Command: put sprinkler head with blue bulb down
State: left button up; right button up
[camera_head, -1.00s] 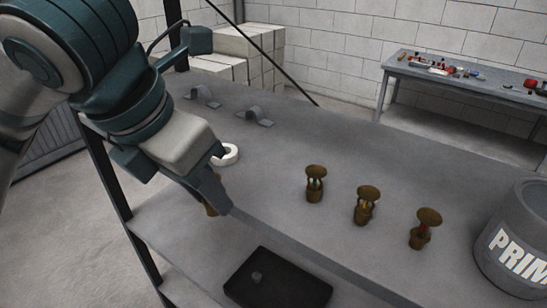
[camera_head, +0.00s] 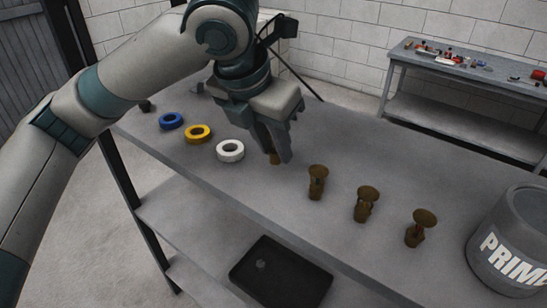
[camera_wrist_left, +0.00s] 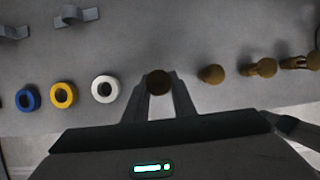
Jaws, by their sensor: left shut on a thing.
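My left gripper (camera_head: 278,156) points down over the upper shelf and is shut on a brass sprinkler head (camera_head: 274,158). The fingers hide most of it, and its bulb colour does not show. In the left wrist view, the held head's round top (camera_wrist_left: 159,82) is between the fingertips. It is close to the shelf surface; I cannot tell whether it touches. Three other brass sprinkler heads stand upright in a row to its right: the nearest (camera_head: 317,182), the middle one (camera_head: 366,204) and the farthest (camera_head: 420,228). My right gripper is not in view.
A white ring (camera_head: 230,150), a yellow ring (camera_head: 198,133) and a blue ring (camera_head: 171,120) lie left of the gripper. A grey PRIMER bucket (camera_head: 512,240) stands at the right. A black tray (camera_head: 281,274) is on the lower shelf. A bench (camera_head: 470,68) stands behind.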

aim_at(271, 156)
pick_arm(q)
notch_tip(271, 156, down, 2)
jog(key=shift+f+p, duration=0.1)
jog(key=shift+p, duration=0.5)
jog(key=shift+f, duration=0.7)
jog(key=o, duration=1.1)
jog(key=shift+f, duration=0.1)
jog(key=shift+c, duration=0.2)
jog(key=shift+r, duration=0.2)
